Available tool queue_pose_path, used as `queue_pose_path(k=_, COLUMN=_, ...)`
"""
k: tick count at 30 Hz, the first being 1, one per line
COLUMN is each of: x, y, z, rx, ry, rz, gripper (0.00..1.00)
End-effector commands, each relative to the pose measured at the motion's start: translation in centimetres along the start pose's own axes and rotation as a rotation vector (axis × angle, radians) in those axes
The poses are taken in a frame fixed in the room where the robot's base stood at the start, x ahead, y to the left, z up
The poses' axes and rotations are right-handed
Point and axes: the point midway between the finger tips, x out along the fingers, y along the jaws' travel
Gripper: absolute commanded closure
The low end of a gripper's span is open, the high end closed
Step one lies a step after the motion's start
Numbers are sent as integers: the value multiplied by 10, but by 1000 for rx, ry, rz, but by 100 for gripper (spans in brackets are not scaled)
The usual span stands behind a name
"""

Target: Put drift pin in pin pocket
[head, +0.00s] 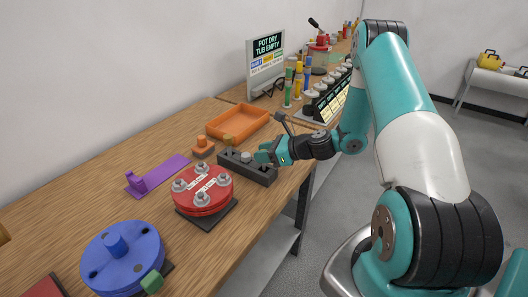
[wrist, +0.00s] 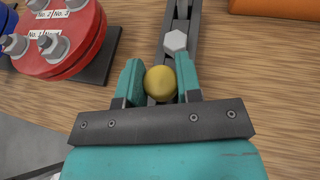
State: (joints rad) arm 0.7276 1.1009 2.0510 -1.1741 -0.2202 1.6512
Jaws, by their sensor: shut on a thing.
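The drift pin shows in the wrist view as a round brass-yellow head (wrist: 161,83) between my two fingers. My gripper (wrist: 160,86) is shut on it, with one green finger on each side. Below and beyond it runs a dark narrow block (wrist: 185,15) with a grey hex head in it. In the head view my gripper (head: 266,154) is at the right end of this dark block (head: 262,175), and the pin is hidden there. The pin's lower part is hidden, so I cannot tell whether it sits in a pocket of the block.
A red flanged disc (head: 204,205) with grey nuts stands beside the block, toward the front. A blue valve disc (head: 122,262), a purple bracket (head: 160,175), an orange knobbed block (head: 203,148) and an orange tray (head: 237,123) share the bench. Bare wood lies left of the tray.

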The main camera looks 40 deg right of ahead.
Motion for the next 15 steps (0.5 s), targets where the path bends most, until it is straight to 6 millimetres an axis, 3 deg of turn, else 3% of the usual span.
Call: queue_pose_path(k=15, x=6, y=0, z=-15, rx=0, ry=-1, rz=0, gripper=92)
